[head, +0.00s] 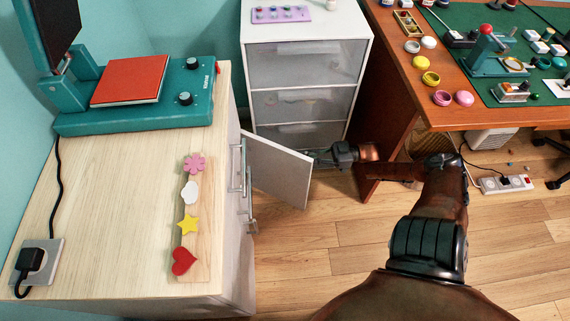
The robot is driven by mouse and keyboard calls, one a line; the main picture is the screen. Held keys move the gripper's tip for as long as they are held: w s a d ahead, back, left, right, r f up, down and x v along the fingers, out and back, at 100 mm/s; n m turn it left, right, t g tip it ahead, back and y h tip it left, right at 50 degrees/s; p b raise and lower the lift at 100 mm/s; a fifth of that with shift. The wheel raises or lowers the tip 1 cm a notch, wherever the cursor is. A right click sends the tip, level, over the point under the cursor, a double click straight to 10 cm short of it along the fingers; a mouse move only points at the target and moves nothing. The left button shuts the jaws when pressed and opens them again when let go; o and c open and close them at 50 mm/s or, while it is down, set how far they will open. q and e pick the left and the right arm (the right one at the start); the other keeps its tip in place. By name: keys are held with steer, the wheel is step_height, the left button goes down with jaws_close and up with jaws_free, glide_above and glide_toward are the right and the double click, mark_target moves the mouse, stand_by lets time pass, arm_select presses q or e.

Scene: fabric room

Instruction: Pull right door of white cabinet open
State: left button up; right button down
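The white cabinet (216,262) with a pale wood top stands at the left, its front facing right. Its far door, the right one seen from the front, (280,167) stands open and sticks out from the front. My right gripper (322,158) is beside this door's free outer edge, partly behind it or touching it; I cannot tell which. The fingers are dark and small, so whether they are open or shut is unclear. Metal handles (240,165) show along the cabinet front, which is seen almost edge-on. My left gripper is out of view.
A white drawer unit (306,27) stands behind the door. A wooden desk (386,60) with a green mat is at the upper right. A teal press (135,122) and a board with colored shapes (202,230) sit on the cabinet. Wood floor (300,255) is clear before the door.

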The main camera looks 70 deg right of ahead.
steer(key=shift+s+d+f, duration=0.1)
steer(key=shift+d+f, duration=0.1)
steer(key=shift+a, duration=0.1)
steer(key=c, duration=2.1)
jaws_free()
steer(key=shift+r, duration=0.1)
steer(key=shift+r, duration=0.1)
